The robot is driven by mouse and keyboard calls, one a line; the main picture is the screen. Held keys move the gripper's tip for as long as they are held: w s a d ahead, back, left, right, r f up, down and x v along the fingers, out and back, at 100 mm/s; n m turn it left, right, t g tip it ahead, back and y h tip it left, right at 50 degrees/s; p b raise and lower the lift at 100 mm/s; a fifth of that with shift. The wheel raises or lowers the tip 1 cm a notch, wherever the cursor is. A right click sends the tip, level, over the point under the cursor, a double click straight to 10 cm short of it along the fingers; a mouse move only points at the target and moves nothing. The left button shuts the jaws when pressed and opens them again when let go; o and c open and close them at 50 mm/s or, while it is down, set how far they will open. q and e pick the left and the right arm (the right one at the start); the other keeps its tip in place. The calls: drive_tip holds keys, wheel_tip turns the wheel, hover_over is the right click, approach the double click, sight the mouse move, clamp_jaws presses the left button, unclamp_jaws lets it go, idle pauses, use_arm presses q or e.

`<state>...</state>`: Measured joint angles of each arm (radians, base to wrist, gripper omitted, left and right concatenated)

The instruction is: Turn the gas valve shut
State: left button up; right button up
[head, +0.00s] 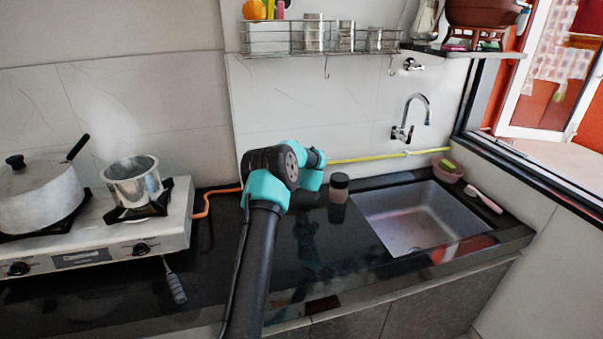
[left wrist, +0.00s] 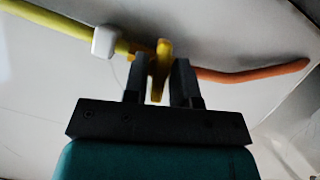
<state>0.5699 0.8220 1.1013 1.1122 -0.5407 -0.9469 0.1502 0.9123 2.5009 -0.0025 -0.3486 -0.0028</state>
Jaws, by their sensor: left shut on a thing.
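The gas valve's yellow lever (left wrist: 158,72) shows in the left wrist view between the two dark fingers of my left gripper (left wrist: 159,62), which is shut on it. In that picture the lever runs across the line of the pipe. The yellow gas pipe (left wrist: 55,25) comes in from the left, and the orange hose (left wrist: 260,73) leads off right. In the head view the yellow pipe (head: 375,157) runs along the wall and the orange hose (head: 206,203) drops to the counter. There my arm hides the valve and the fingers. My right gripper is not in view.
A gas stove (head: 150,225) with a lidded pot (head: 40,197) and a steaming steel pot (head: 133,182) stands left. A dark jar (head: 339,189) and the sink (head: 420,220) are right of my arm. A wire rack (head: 270,38) hangs above.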

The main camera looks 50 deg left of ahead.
use_arm(q)
drive_tip(key=shift+m+g+y, duration=0.3)
drive_tip(key=shift+m+g, duration=0.2)
drive_tip(key=shift+m, duration=0.3)
drive_tip(key=o, duration=0.7)
drive_tip(key=shift+d, duration=0.1)
drive_tip(key=v, duration=1.7)
drive_tip(key=shift+r, duration=0.25)
